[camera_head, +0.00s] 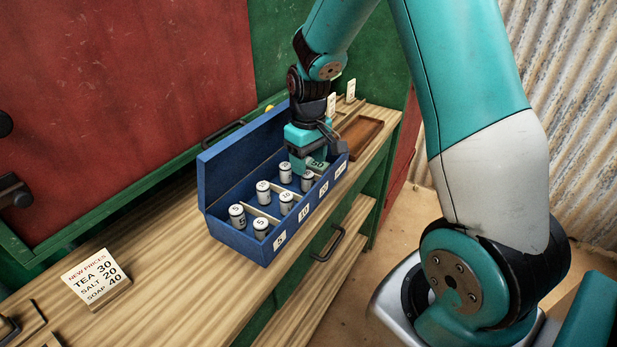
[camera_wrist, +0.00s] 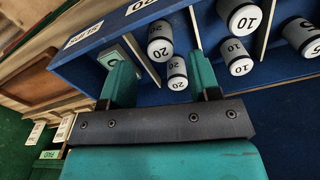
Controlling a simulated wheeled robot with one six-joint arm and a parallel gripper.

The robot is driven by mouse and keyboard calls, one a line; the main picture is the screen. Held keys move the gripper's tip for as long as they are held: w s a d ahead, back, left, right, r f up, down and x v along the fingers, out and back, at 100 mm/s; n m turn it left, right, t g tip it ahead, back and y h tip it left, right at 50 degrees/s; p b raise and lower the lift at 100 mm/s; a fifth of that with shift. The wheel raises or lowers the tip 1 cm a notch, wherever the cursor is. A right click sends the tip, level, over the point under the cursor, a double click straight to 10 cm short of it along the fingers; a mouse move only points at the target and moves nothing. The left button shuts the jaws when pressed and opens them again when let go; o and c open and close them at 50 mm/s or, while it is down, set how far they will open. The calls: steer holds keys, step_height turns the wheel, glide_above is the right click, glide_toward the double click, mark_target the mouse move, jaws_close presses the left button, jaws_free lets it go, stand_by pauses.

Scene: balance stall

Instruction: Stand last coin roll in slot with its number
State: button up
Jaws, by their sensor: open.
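The blue box (camera_head: 228,232) stands open on the counter, with slots labelled 5, 10, 20 and a last label too small to read. White-wrapped coin rolls stand upright in pairs: one 5 roll (camera_head: 237,216), one 10 roll (camera_head: 263,190) and their mates. In the wrist view, one 20 roll (camera_wrist: 160,42) and another 20 roll (camera_wrist: 177,73) share the 20 slot. My gripper (camera_head: 309,162) is open, low over the far end of the box. In the wrist view its fingers (camera_wrist: 160,75) straddle the nearer 20 roll without visible grip.
A green piece (camera_head: 318,165) lies in the end slot. A brown wooden tray (camera_head: 361,136) lies beyond the box, with small cards (camera_head: 350,90) behind. A price sign (camera_head: 96,279) stands at front left. The counter between sign and box is clear.

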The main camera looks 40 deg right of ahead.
mark_target(308, 174)
step_height(308, 174, up, 5)
steer(key=shift+a+r, duration=0.1)
steer(key=s+a+r+n+y, duration=0.2)
steer(key=s+a+r, duration=0.3)
steer(key=s+a, duration=0.6)
steer(key=s+a+r+n+y, duration=0.2)
steer(key=s+a+r+n, duration=0.1)
steer(key=s+a, duration=0.8)
steer(key=shift+s+a+r+n, duration=0.15)
steer(key=shift+r+n, duration=0.15)
steer(key=shift+r, duration=0.55)
steer(key=shift+c, duration=0.2)
